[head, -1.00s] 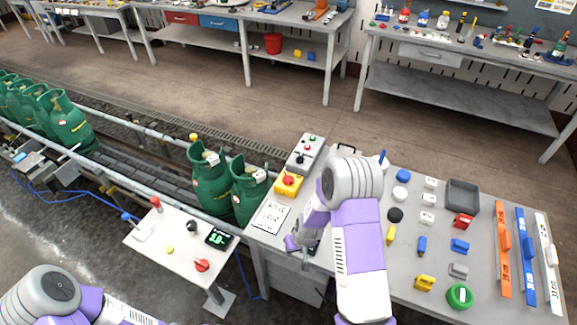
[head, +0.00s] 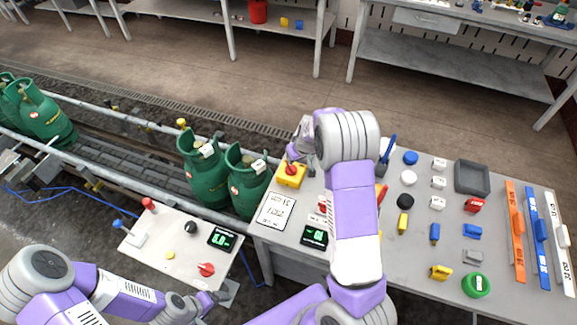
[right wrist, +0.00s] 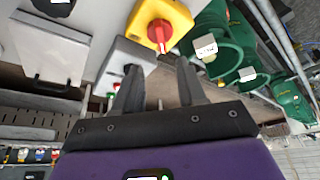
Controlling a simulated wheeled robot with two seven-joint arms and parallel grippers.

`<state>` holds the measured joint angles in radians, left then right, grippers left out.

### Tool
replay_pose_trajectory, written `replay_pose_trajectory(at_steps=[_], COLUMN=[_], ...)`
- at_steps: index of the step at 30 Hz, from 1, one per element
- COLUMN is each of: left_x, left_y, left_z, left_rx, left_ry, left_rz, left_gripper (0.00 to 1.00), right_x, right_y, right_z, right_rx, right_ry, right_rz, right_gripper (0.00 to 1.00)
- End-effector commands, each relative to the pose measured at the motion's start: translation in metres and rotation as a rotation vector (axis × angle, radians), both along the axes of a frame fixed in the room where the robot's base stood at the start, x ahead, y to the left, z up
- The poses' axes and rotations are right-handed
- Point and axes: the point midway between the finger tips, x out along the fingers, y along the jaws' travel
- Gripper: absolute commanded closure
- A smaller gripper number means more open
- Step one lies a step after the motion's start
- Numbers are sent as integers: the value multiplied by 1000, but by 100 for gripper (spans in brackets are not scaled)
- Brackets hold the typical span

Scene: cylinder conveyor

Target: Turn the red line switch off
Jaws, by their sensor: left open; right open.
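A yellow switch box (head: 290,176) with a red rotary knob (head: 292,169) stands at the far left corner of the white table. I take this to be the red line switch. In the right wrist view its red knob (right wrist: 160,33) is clear, just beyond the fingers and not between them. My right gripper (right wrist: 160,72) is open and empty, its fingers reaching over a grey button box (right wrist: 128,58). In the head view it is close to the yellow box, partly hidden by its arm. My left gripper (head: 212,299) is open, low by the small panel's front edge.
The small panel (head: 165,235) has another red knob (head: 206,269), levers and a display (head: 221,239). Green gas cylinders (head: 205,172) stand on the conveyor beside the yellow box. Small blocks and tools cover the white table's right part.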

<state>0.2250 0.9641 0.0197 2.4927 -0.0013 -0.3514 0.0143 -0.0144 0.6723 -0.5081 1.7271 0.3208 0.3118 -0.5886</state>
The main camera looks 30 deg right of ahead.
Motion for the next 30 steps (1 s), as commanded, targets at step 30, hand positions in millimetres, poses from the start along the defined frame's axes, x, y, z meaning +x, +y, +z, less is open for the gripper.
replay_pose_trajectory(at_steps=[30], left_x=[1], left_y=[0], left_z=[-32], left_rx=[0], left_ry=[-2], left_rz=[1], left_gripper=[12], right_x=[30], right_y=[-2], right_z=[-97], right_rx=[1], right_ry=[0], right_rz=[1], right_gripper=[60])
